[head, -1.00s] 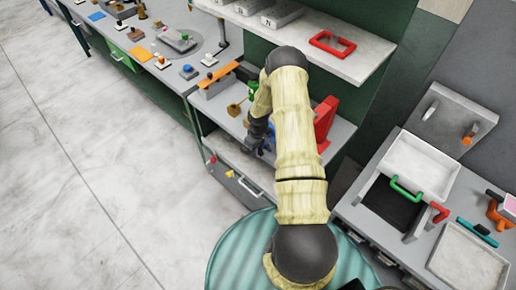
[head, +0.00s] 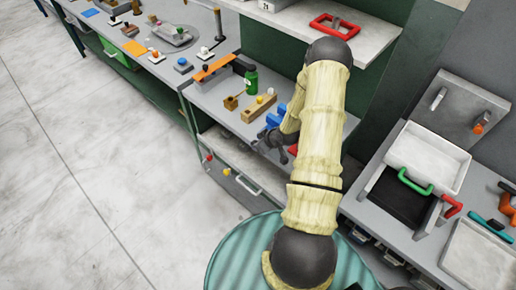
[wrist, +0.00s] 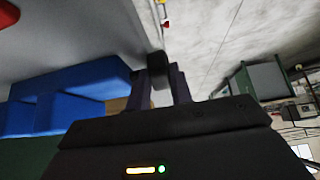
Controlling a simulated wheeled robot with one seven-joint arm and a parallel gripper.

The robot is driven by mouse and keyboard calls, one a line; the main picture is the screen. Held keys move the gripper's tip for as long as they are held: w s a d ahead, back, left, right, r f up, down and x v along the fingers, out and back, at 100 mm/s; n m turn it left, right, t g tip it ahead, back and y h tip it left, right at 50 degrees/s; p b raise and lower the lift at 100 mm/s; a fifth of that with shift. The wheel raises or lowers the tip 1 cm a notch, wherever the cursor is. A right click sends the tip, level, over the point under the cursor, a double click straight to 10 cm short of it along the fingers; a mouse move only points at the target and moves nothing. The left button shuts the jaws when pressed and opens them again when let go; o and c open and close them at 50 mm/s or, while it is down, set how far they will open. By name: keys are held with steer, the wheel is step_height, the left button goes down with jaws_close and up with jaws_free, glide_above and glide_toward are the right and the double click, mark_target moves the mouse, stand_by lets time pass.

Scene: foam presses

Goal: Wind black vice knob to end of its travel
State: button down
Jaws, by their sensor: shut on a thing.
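The blue vice (head: 275,119) sits on the grey bench, partly hidden behind my arm in the head view. In the wrist view its blue body (wrist: 65,100) fills the left side. My gripper (head: 265,143) is low at the bench's front edge, beside the vice. In the wrist view my gripper (wrist: 165,85) is shut on the black vice knob (wrist: 156,66), which shows between the two fingers. The knob's far side and its screw are hidden, so how far it is wound cannot be told.
A shelf with a red frame (head: 334,26) hangs above. A white tray (head: 428,158) is on the right-hand bench. Floor at left is clear.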

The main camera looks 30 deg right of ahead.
steer(key=t+y+b, duration=0.1)
steer(key=t+b, duration=0.1)
steer(key=b, duration=0.2)
steer(key=f+t+y+b, duration=0.1)
steer(key=t+b, duration=0.2)
steer(key=b, duration=0.1)
steer(key=s+f+t+y+b, duration=0.1)
steer(key=t+b, duration=0.1)
steer(key=b, duration=0.3)
steer(key=shift+s+d+f+t, duration=0.1)
steer(key=shift+d+t, duration=0.05)
steer(key=shift+t, duration=0.25)
steer(key=c, duration=1.2)
jaws_free()
steer(key=shift+c, duration=0.2)
steer(key=shift+r, duration=0.3)
